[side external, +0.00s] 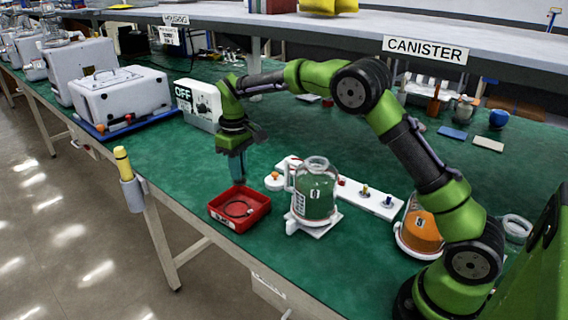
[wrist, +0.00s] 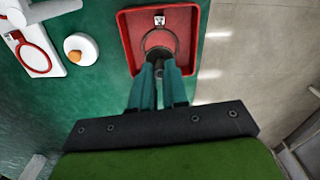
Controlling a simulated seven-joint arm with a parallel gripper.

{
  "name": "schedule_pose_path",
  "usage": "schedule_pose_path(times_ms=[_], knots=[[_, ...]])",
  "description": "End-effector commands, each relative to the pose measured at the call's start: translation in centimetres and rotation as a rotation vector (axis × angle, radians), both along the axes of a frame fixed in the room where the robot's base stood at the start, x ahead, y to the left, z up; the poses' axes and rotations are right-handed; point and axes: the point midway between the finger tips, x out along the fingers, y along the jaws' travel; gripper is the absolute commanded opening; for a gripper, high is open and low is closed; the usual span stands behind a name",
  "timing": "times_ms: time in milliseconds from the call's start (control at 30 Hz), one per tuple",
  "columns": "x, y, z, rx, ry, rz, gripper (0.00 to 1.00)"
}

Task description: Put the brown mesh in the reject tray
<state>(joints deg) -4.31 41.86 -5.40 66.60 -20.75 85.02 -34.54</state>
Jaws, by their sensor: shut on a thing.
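The red reject tray (side external: 228,217) lies on the green bench, and its rim (wrist: 127,40) also shows in the wrist view. My gripper (side external: 238,181) points down just above the tray's far side. In the wrist view, my gripper (wrist: 158,64) is shut on a small dark, round thing, which I take to be the brown mesh (wrist: 160,53). The fingers partly hide it, and its weave is too small to make out. A thin dark ring with a white tag (wrist: 159,20) shows inside the tray, just beyond the fingertips.
The bench's front edge runs close to the tray.

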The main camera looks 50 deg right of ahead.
Motion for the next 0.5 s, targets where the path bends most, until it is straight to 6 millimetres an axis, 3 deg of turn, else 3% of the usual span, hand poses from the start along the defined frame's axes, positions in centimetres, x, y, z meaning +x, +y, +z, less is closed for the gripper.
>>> schedule_pose_path(times_ms=[167, 500], knots=[[1.2, 0.1, 0.3, -0.002, -0.001, -0.015, 0.0], [1.2, 0.0, -5.1, -0.001, 0.001, -0.024, 0.0]])
